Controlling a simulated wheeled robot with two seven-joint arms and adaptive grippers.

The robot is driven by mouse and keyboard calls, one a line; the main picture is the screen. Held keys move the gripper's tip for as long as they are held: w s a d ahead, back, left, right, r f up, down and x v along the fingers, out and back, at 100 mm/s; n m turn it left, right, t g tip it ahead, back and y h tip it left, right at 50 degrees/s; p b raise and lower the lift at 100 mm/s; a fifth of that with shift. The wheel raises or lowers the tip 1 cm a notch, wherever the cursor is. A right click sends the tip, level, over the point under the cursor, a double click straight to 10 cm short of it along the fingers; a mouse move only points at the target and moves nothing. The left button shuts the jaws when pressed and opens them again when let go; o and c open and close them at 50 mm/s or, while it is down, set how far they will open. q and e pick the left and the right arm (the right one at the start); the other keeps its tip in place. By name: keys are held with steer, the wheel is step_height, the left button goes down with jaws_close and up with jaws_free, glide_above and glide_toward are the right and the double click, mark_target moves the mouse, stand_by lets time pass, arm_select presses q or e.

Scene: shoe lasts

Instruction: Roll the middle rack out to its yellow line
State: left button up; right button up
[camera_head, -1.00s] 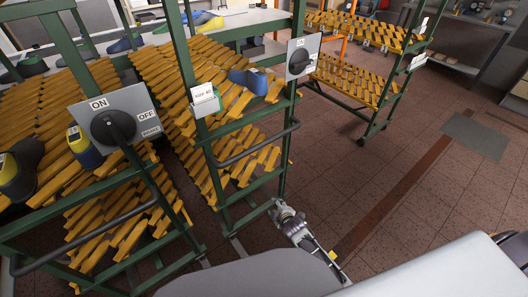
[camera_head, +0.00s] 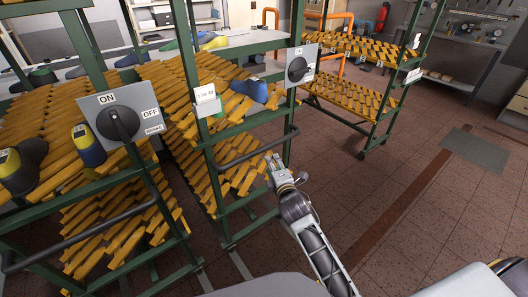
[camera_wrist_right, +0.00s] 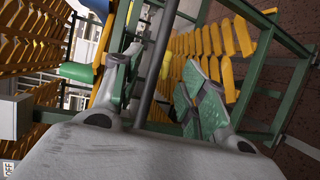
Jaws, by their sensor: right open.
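The middle rack (camera_head: 215,150) is a green frame with sloping yellow slats, a size card (camera_head: 206,96) and a dark horizontal handle bar (camera_head: 250,153) on its near side. A blue shoe last (camera_head: 250,89) sits on its upper shelf. My right gripper (camera_head: 272,162) is open just below the bar's right end. In the right wrist view the open fingers (camera_wrist_right: 158,88) stand either side of the dark bar (camera_wrist_right: 158,55); I cannot tell whether they touch it. No yellow floor line can be made out. My left gripper is not in view.
Another rack with an ON/OFF switch plate (camera_head: 118,117) stands close on the left. A further rack (camera_head: 352,90) stands at the back right. The tiled floor (camera_head: 430,215) to the right is open, crossed by a brown strip (camera_head: 400,200) with a grey mat (camera_head: 474,150) beyond.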

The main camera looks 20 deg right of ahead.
mark_target(265, 150)
steer(key=shift+w, duration=0.15)
steer(key=w, duration=0.2)
steer(key=w+f, duration=0.1)
steer(key=w, duration=0.4)
steer(key=shift+w+d+f+b, duration=0.2)
steer(key=shift+w+f+b, duration=0.05)
steer(key=shift+w+b, duration=0.1)
steer(key=shift+w+f, duration=0.2)
steer(key=shift+w, duration=0.85)
steer(key=shift+w+d+f, duration=0.1)
steer(key=shift+w+f, duration=0.1)
steer(key=shift+w, duration=0.8)
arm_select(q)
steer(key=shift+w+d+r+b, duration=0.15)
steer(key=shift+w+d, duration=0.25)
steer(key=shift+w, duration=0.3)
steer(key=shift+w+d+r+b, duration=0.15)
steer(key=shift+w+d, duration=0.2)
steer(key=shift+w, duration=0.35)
arm_select(e)
steer(key=shift+w+f, duration=0.15)
steer(key=shift+w, duration=0.6)
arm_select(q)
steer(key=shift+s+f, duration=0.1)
arm_select(e)
steer(key=shift+c, duration=0.2)
jaws_close()
